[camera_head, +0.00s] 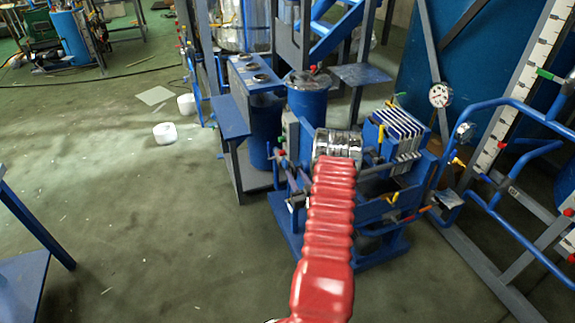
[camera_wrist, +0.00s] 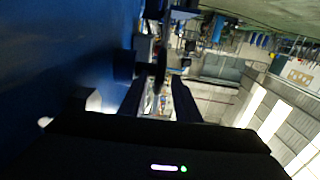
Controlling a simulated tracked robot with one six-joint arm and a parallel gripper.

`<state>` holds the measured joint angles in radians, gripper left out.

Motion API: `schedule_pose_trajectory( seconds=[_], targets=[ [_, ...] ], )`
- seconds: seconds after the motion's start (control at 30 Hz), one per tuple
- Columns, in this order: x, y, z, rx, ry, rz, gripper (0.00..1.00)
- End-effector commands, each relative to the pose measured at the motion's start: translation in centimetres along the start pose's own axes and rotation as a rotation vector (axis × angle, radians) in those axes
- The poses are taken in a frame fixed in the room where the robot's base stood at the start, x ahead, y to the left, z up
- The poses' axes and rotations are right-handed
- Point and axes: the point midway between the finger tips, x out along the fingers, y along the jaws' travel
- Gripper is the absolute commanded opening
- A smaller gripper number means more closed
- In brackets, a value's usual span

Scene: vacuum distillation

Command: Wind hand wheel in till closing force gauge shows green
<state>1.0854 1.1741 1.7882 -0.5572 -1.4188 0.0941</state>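A blue press-like unit with a pack of pale upright plates (camera_head: 400,128) stands right of centre in the head view. A round white dial gauge (camera_head: 440,95) with red marks is on the grey frame behind it. Its reading is too small to tell, and I cannot tell whether it is the closing force gauge. My red ribbed arm reaches to this unit and hides part of it. In the wrist view my gripper (camera_wrist: 158,104) has its dark fingers apart. A dark rounded part (camera_wrist: 152,74), perhaps the hand wheel, is just beyond them; contact is unclear.
A blue column (camera_head: 307,100) and a blue stand (camera_head: 230,118) are close left of the unit. Blue tube rails (camera_head: 500,105) are at the right. Two white rolls (camera_head: 165,133) lie on the floor. A blue table (camera_head: 22,285) is at lower left. The left floor is mostly clear.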

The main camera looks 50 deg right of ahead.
Motion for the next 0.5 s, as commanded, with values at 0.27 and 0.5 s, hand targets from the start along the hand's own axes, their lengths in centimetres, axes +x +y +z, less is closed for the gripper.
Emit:
schedule_pose_trajectory(
  seconds=[0.27,0.5],
  targets=[
    [4.3,-0.1,0.0,0.000,0.000,-0.001,0.30],
    [7.3,-0.1,0.1,0.000,0.000,-0.001,0.30]
  ],
)
